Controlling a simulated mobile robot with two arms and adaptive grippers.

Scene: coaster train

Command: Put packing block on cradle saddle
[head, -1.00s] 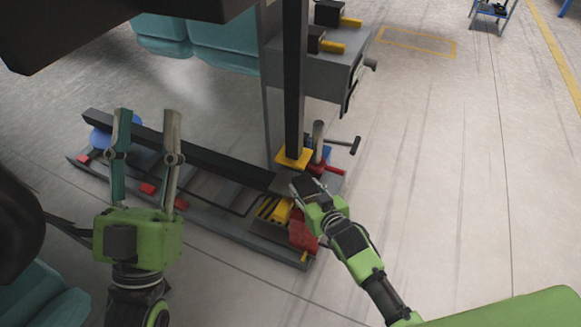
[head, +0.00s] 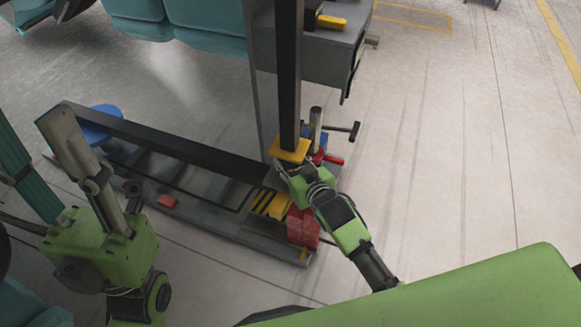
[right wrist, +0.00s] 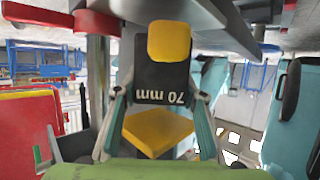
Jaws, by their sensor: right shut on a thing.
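My right gripper (head: 281,168) is at the foot of a dark upright post, beside a yellow plate (head: 289,150). In the right wrist view, the right gripper (right wrist: 157,98) is shut on a dark block marked "70 mm" (right wrist: 160,82), apparently the packing block. A yellow part (right wrist: 170,42) shows at the block's upper end and a yellow square face (right wrist: 157,132) below it. The block is mostly hidden in the head view. I cannot tell which part is the cradle saddle, or whether the block touches it.
A long dark beam (head: 180,143) lies over a low grey base frame. A striped yellow block (head: 272,204) and a red block (head: 303,228) are near its front end. A clamp handle (head: 341,127) stands right of the post. Floor to the right is clear.

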